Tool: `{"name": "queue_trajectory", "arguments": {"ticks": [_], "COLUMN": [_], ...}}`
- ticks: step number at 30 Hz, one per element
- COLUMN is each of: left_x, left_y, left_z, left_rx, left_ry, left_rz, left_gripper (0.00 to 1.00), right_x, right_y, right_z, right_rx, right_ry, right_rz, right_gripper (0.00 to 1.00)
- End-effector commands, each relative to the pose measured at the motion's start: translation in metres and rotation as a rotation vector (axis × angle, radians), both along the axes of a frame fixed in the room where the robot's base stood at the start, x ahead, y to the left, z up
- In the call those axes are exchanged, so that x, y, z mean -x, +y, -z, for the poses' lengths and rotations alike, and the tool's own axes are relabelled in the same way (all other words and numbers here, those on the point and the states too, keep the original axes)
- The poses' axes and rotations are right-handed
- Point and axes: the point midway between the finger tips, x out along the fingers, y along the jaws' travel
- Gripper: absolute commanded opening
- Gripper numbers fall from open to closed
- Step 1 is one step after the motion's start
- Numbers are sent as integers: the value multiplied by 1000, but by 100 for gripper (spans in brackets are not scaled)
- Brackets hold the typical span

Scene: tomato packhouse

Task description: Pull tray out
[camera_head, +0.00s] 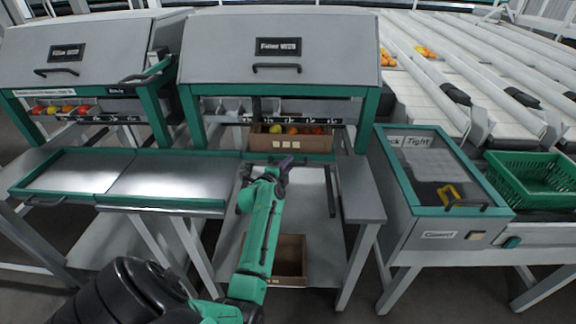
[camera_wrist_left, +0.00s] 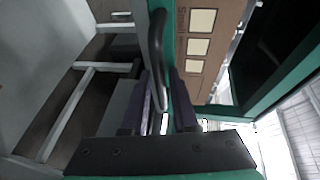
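The tray (camera_head: 322,158) is in the middle filler station, where only its green front edge shows under the hood. A cardboard box (camera_head: 342,142) with tomatoes stands on it. In the left wrist view, a dark curved handle (camera_wrist_left: 156,40) stands out from the tray's green front (camera_wrist_left: 168,20). My left gripper (camera_head: 287,165) is at this front. In the left wrist view, its two dark fingers (camera_wrist_left: 164,105) lie on either side of the handle with a narrow gap showing, so it looks open. My right gripper is not in view.
An empty cardboard box (camera_head: 292,262) sits on the lower shelf below my arm. Metal trays with green rims (camera_head: 165,205) extend at the left station. A glass-lidded machine (camera_head: 440,165) and a green crate (camera_head: 535,175) stand to the right. Space directly before the tray is free except for my arm.

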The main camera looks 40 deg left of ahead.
Motion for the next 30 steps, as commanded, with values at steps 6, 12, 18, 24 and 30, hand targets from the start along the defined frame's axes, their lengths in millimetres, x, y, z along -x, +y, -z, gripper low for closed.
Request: {"name": "queue_trajectory", "arguments": {"ticks": [6,12,18,24,30], "left_x": [0,1,1,1,1], "left_y": [0,0,0,0,0], "left_z": [0,0,0,0,1], "left_rx": [0,1,1,1,1], "left_ry": [0,0,0,1,1], "left_rz": [0,0,0,0,0], "left_gripper": [0,0,0,0,0], "right_x": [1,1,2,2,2], "right_y": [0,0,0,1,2], "right_z": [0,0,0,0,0], "right_rx": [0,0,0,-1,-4], "right_ry": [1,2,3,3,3], "right_rz": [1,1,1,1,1], "right_gripper": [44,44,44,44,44]}}
